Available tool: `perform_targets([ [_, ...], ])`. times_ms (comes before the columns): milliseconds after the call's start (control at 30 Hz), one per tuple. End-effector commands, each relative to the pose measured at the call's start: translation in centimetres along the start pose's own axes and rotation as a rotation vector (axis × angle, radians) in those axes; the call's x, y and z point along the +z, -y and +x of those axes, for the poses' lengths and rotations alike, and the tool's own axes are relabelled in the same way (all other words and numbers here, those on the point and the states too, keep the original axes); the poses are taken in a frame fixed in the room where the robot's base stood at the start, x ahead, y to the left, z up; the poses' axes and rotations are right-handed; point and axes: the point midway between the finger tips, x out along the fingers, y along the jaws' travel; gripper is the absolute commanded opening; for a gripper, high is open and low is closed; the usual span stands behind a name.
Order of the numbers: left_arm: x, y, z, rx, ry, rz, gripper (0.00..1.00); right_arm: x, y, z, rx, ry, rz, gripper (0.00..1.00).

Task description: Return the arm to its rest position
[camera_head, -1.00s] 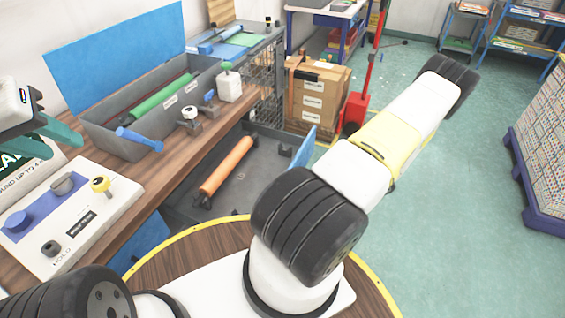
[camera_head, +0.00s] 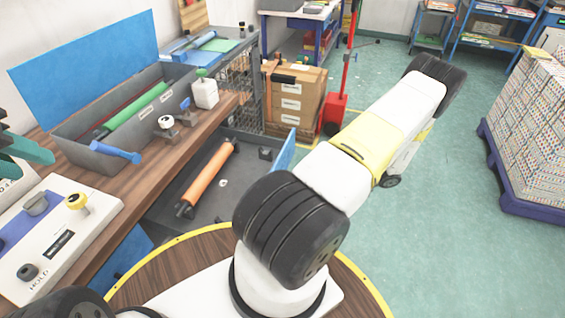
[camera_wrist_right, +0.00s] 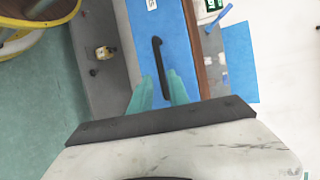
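My left gripper (camera_head: 28,150) shows at the left edge of the head view, with teal fingers partly cut off by the frame. Its fingers look apart, with nothing seen between them. It hangs above the left end of the workbench. My right arm (camera_head: 365,145) stretches out to the upper right over the floor; its gripper is not visible there. In the right wrist view my right gripper (camera_wrist_right: 160,76) has two teal fingers apart and empty.
The wooden workbench (camera_head: 150,172) holds a grey bin (camera_head: 90,152) with a green roll and a white control panel (camera_head: 70,232). An orange roll (camera_head: 207,178) lies in a grey tray below. Cardboard boxes (camera_head: 292,100) stand behind; a loaded pallet (camera_head: 530,200) is at right. Green floor between is open.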

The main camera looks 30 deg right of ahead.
Motion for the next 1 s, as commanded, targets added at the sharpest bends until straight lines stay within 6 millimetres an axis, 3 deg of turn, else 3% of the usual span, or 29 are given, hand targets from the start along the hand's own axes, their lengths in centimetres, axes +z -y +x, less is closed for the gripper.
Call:
perform_targets([
  [333, 0.0, 0.0, 0.0, 0.0, 0.0, 0.0, 0.36, -0.1, 0.1, 0.1, 0.003, 0.004, -0.001, 0.22],
  [467, 0.0, 0.0, 0.0, 0.0, 0.0, 0.0, 0.36, -0.6, 1.9, 0.5, 0.054, 0.057, -0.004, 0.22],
  [567, 0.0, 0.0, 0.0, 0.0, 0.0, 0.0, 0.36, -1.3, 5.0, 1.6, 0.152, 0.145, -0.009, 0.22],
  [733, 0.0, 0.0, 0.0, 0.0, 0.0, 0.0, 0.36, -1.9, 11.9, 4.3, 0.389, 0.299, -0.036, 0.22],
  [1000, 0.0, 0.0, 0.0, 0.0, 0.0, 0.0, 0.36, -0.1, 22.4, 8.9, 0.755, 0.392, -0.168, 0.22],
])
